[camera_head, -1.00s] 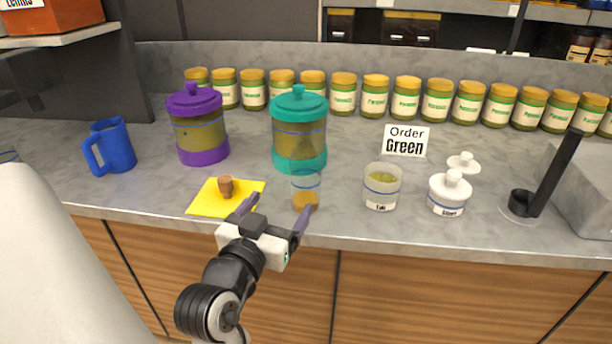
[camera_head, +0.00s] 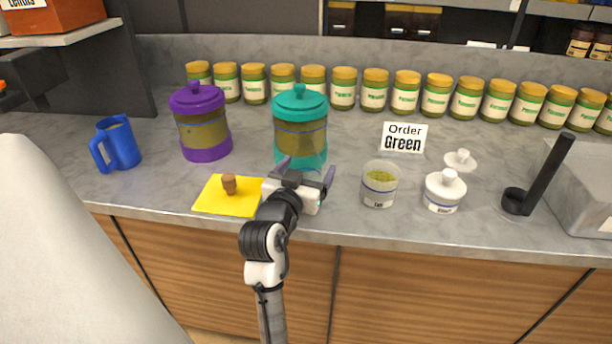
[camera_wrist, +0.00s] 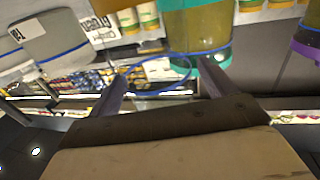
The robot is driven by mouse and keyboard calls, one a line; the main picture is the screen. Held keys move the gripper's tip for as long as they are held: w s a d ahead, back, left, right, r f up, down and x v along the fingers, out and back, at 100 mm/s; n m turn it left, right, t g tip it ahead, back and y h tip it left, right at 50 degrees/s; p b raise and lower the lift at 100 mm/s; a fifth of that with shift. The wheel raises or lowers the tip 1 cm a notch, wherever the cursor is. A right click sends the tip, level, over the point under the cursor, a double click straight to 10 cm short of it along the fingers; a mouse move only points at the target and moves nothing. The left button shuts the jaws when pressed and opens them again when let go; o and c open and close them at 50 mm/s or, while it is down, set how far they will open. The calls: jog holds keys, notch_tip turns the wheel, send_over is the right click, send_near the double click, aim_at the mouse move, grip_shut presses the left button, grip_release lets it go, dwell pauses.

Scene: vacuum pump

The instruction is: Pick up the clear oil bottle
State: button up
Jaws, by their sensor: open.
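The clear oil bottle shows in the wrist view as a see-through shape with a blue ring (camera_wrist: 188,70) between my fingers. In the head view my gripper (camera_head: 306,171) hides most or all of it, in front of the teal-lidded jar (camera_head: 300,135). My gripper is open, with one finger on each side of the bottle; it also shows in the wrist view (camera_wrist: 161,73). I cannot tell whether either finger touches the bottle. A small brown cork (camera_head: 229,184) stands on a yellow cloth (camera_head: 207,203) to the left of my gripper.
A purple-lidded jar (camera_head: 204,130) and a blue mug (camera_head: 120,145) stand at the left. An open labelled container (camera_head: 379,188), a white lidded jar (camera_head: 443,192) and a black stand (camera_head: 540,180) are at the right. Several green jars (camera_head: 405,94) line the back of the counter (camera_head: 440,229).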

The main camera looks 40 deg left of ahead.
jog(key=c, duration=1.2)
jog(key=shift+r, duration=0.1)
jog(key=shift+c, duration=0.2)
